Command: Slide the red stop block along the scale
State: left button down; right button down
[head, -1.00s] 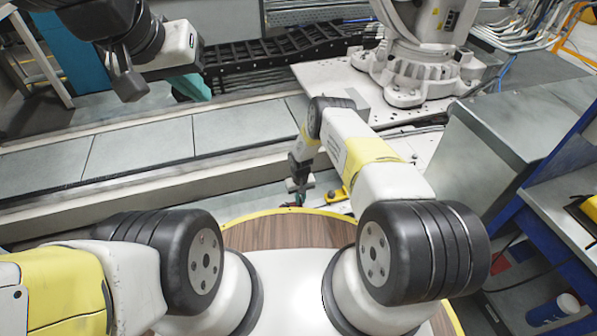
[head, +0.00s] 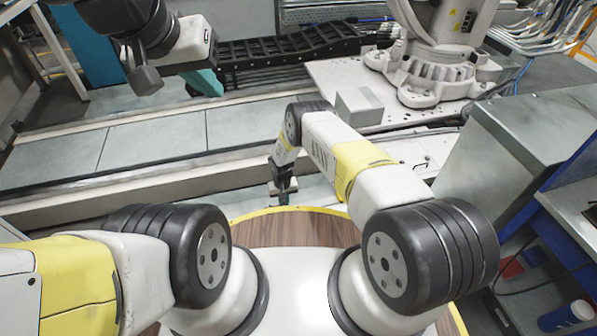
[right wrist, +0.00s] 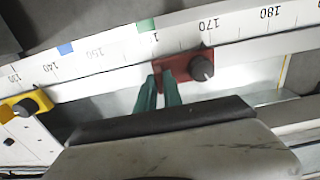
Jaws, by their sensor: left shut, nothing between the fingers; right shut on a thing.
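In the right wrist view, the red stop block (right wrist: 182,67) with its black knob sits on the edge of the white scale (right wrist: 115,42), near the green mark (right wrist: 145,25). The scale figures appear upside down; 140, 170 and 180 are legible. The teal fingers of my right gripper (right wrist: 159,88) are shut on the left end of the block. In the head view, my right gripper (head: 283,192) is low, beyond the round table; the block cannot be made out there. My left gripper (head: 206,82) is shut and empty at the upper left, away from the scale.
A yellow stop with a black knob (right wrist: 25,107) sits at the left in the right wrist view. A blue mark (right wrist: 65,48) lies on the scale between it and the red block. In the head view, a grey cabinet (head: 515,150) stands at the right.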

jog(key=shift+s+a, duration=0.2)
jog(key=shift+a, duration=0.7)
jog(key=c, duration=1.5)
grip_release()
jog(key=shift+d, duration=0.1)
notch_tip(320, 180, up, 8)
jog(key=shift+f, duration=0.1)
